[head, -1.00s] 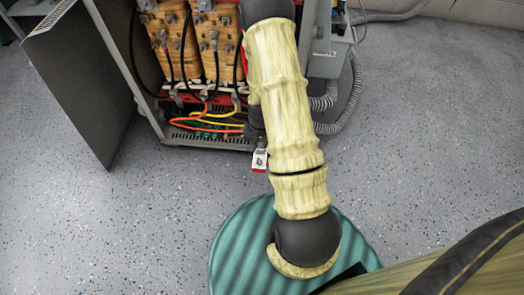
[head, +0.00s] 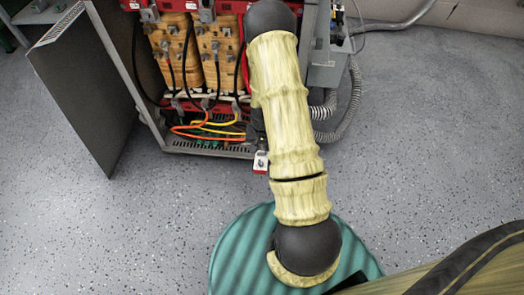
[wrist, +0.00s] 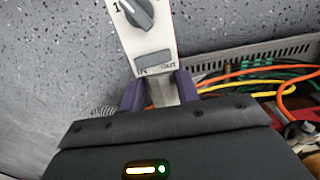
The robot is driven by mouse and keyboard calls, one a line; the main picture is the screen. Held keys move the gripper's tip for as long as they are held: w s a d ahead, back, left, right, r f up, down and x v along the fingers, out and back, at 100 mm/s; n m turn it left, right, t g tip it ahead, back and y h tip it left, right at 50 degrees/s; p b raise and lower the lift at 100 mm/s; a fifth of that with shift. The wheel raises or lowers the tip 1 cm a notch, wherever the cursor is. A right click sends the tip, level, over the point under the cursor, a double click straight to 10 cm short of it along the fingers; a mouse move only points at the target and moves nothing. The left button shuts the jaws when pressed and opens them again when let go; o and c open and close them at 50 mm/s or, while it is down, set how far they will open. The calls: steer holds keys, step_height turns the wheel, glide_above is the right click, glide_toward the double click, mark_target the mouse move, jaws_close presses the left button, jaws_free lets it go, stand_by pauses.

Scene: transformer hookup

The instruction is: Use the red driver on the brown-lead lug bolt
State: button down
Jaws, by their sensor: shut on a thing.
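In the wrist view my gripper (wrist: 160,92) has its two purple fingers closed on the narrow end of a tool with a pale face, red edges, a dark dial marked 1 and a grey window. I take this to be the red driver (wrist: 147,42). In the head view a small white and red piece of it (head: 261,163) shows beside my arm, at the cabinet's lower front edge. The gripper itself is mostly hidden there. The transformer (head: 193,55) has wound coils with several lug bolts and black leads. I cannot make out which lug bolt has the brown lead.
The transformer stands in an open metal cabinet whose door (head: 80,95) swings out to the left. Orange, yellow and green leads (head: 205,128) lie in its bottom. A grey box (head: 326,60) with ribbed conduit stands to the right. The speckled floor in front is clear.

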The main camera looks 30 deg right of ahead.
steer(key=shift+w+d, duration=0.65)
steer(key=shift+w, duration=0.35)
steer(key=shift+w+d+p, duration=0.45)
steer(key=shift+w+p, duration=0.15)
steer(key=shift+w, duration=0.15)
stand_by(1.1)
steer(key=shift+w+d+p, duration=0.2)
steer(key=shift+w+p, duration=0.05)
steer(key=shift+p, duration=0.55)
stand_by(2.0)
steer(key=shift+r, duration=0.1)
stand_by(0.9)
steer(key=shift+s+a+p, duration=0.45)
steer(key=shift+s+a, duration=0.25)
steer(key=shift+s, duration=0.25)
steer(key=shift+s+a+p, duration=0.4)
steer(key=shift+s+a, duration=0.25)
steer(key=shift+s, duration=0.3)
